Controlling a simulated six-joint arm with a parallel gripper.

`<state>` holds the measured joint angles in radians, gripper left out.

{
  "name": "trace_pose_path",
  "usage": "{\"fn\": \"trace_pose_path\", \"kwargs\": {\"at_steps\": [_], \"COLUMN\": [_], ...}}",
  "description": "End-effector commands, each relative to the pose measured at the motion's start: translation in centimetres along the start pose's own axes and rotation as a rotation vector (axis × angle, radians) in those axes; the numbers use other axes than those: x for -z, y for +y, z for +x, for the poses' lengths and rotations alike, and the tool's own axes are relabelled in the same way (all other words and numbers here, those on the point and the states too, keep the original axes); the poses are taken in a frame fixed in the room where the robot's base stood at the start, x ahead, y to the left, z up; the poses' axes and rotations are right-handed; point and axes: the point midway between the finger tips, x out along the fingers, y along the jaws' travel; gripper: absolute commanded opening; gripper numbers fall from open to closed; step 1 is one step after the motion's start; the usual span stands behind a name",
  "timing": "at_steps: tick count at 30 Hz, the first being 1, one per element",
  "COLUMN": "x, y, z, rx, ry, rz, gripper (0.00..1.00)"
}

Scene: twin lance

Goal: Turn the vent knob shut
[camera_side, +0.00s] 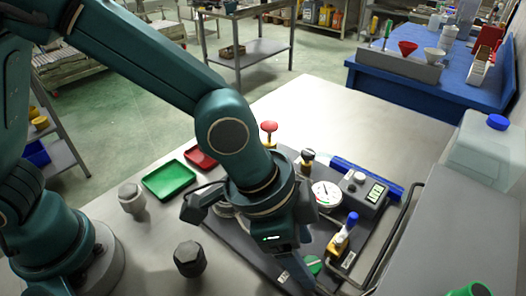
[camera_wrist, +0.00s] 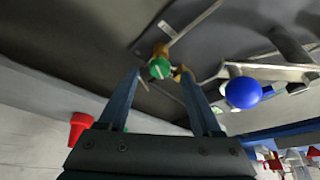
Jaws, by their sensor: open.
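A green round knob (camera_wrist: 160,68) with a pale line across its face shows between my fingertips in the wrist view. In the side view a green disc (camera_side: 313,265) sits low on the dark panel beside my wrist; it looks like the same knob. No label can be read, so I cannot tell for sure that it is the vent knob. My gripper (camera_wrist: 159,73) is open, its two fingers on either side of the knob in the picture. I cannot tell whether they touch it. In the side view my wrist hides most of the fingers.
A blue-topped valve (camera_side: 351,220) stands right of the green disc; its blue ball (camera_wrist: 243,92) shows in the wrist view. A gauge (camera_side: 326,194), a red knob (camera_side: 268,127) and a black knob (camera_side: 308,154) are also on the panel. Green tray (camera_side: 168,180) lies left.

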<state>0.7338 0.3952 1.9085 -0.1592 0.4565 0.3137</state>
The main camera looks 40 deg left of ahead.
Motion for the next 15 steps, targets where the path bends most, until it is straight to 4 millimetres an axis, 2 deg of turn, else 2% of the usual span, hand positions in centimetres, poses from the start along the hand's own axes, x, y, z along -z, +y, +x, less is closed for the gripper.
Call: {"fn": "trace_pose_path", "kwargs": {"at_steps": [6,14,15], "x": [0.0,0.0,0.0], "y": [0.0,0.0,0.0], "z": [1.6,1.8,1.8], "rx": [0.001,0.001,0.001], "ry": [0.000,0.001,0.001], "rz": [0.001,0.001,0.001], "gripper": [0.66,0.66,0.62]}}
